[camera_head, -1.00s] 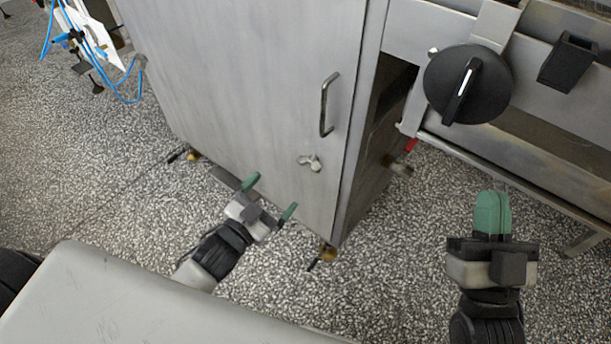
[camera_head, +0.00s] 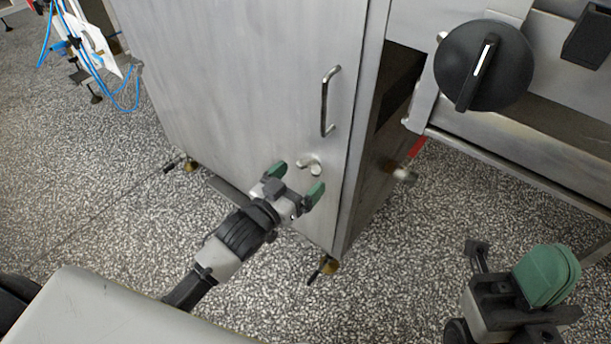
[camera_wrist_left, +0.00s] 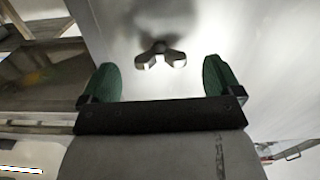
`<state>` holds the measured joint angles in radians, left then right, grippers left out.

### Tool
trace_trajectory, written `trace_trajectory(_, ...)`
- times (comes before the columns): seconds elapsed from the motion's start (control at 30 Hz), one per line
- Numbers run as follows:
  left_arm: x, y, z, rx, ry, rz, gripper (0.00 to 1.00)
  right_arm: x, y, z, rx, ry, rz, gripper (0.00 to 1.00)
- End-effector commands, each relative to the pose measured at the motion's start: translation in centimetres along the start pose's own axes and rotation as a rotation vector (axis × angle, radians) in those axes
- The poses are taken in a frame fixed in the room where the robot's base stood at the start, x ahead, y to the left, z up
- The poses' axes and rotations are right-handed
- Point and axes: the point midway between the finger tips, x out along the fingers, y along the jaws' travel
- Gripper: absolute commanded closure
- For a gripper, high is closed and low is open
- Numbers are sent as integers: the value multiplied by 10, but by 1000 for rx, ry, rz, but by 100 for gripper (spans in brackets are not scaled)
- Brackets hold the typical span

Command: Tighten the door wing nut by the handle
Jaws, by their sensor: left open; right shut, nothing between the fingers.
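The metal wing nut (camera_head: 310,167) sits on the steel cabinet door (camera_head: 235,90), below the door's bar handle (camera_head: 327,102). In the left wrist view the wing nut (camera_wrist_left: 160,56) shows two rounded wings, ahead of and between the green fingertips. My left gripper (camera_head: 297,180) is open, just below the wing nut in the head view, with its fingers apart on either side of it. In the left wrist view the left gripper (camera_wrist_left: 163,82) has nothing between its fingers. My right gripper (camera_head: 546,272) is shut and empty at the lower right, away from the door.
A large black knob (camera_head: 484,65) is on the machine frame to the right of the door. A metal fitting with a red part (camera_head: 411,160) sticks out beside the cabinet. Blue cables (camera_head: 130,95) hang at the upper left. Speckled floor (camera_head: 90,210) is open at left.

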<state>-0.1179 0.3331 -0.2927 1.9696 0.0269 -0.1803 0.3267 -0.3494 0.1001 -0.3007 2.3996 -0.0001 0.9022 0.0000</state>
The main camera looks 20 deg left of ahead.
Motion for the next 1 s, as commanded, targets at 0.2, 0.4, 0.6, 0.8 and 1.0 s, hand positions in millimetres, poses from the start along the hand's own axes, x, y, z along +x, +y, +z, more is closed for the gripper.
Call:
trace_trajectory(0.2, 23, 0, 1, 1, 0, 0, 6, -9, 0, 2, 0, -1, 0, 100)
trace_trajectory(0.4, 28, 0, 0, 1, -1, 0, 6, -9, 0, 2, 0, -2, 0, 100)
trace_trajectory(0.6, 27, 0, 0, 1, -1, 0, 12, -9, 0, 2, 0, -2, 0, 100)
trace_trajectory(0.8, 27, 0, 0, 1, -1, 0, 43, -9, 0, 2, 0, -2, 0, 100)
trace_trajectory(1.0, 27, 0, -1, 8, -1, 0, 56, -6, 0, 2, 0, -3, 0, 100)
